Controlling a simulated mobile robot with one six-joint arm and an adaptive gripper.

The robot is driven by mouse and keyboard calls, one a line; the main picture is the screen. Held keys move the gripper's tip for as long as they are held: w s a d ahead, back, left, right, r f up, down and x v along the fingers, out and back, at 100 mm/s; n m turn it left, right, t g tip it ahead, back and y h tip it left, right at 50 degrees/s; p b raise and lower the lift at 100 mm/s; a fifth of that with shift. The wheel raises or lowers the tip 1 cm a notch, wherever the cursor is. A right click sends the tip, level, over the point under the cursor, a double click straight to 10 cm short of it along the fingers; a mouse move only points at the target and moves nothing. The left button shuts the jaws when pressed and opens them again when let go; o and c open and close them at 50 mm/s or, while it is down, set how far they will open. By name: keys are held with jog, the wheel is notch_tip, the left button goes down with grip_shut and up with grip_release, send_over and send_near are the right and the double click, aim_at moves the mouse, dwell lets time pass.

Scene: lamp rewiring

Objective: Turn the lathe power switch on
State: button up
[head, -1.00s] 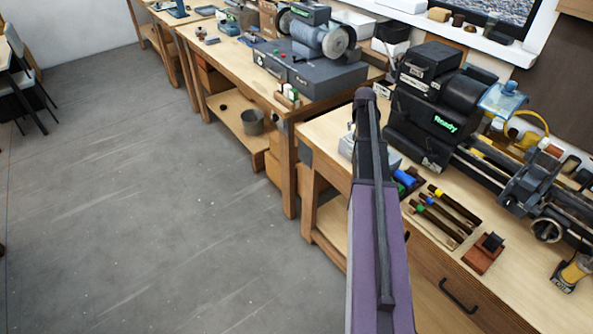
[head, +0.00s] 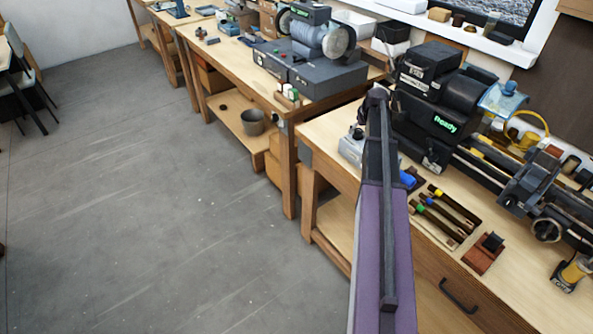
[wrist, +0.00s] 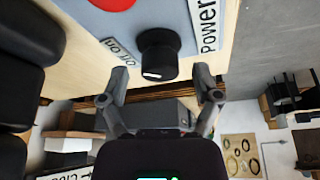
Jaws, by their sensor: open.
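The lathe power switch is a black round knob (wrist: 157,55) with a white mark on its lower-left edge in the wrist view. It sits on a light grey panel (wrist: 180,15), beside a small on/off label (wrist: 116,50) and a "Power" label (wrist: 208,25). My gripper (wrist: 160,88) is open, its two fingers spread to either side just below the knob in the picture. Nothing is between the fingertips; I cannot tell whether they touch the knob. In the head view the grey switch box (head: 350,149) shows left of my arm; my gripper cannot be made out clearly there.
The black lathe (head: 425,112) with a green "Ready" display stands right of my arm. A rack of tools (head: 440,215) and a brown block (head: 484,254) lie on the bench. A red button (wrist: 112,3) is on the panel.

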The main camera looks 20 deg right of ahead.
jog(key=n+y, duration=0.1)
jog(key=n, duration=0.2)
jog(key=shift+d+n, duration=0.1)
jog(key=shift+n, duration=0.2)
jog(key=p+v, duration=1.3)
jog(key=v, duration=0.1)
jog(key=s+a+f+g+b, duration=0.1)
jog(key=a+f+b, duration=0.2)
jog(key=a, duration=0.7)
jog(key=s+a+f+m+g+b, duration=0.1)
jog(key=a+f+b, duration=0.3)
jog(key=a, duration=0.6)
jog(key=s+a+f+g+b, duration=0.1)
jog(key=s+a+f+b, duration=0.2)
jog(key=a, duration=0.8)
jog(key=shift+s+f+m+b, duration=0.3)
jog(key=shift+f+b, duration=0.4)
jog(key=shift+f, duration=0.55)
jog(key=shift+a, duration=0.1)
jog(key=s+a+m+g, duration=0.1)
jog(key=s+a, duration=0.8)
jog(key=a, duration=0.3)
jog(key=shift+a+g+h, duration=0.2)
jog(key=shift+g+h, duration=0.1)
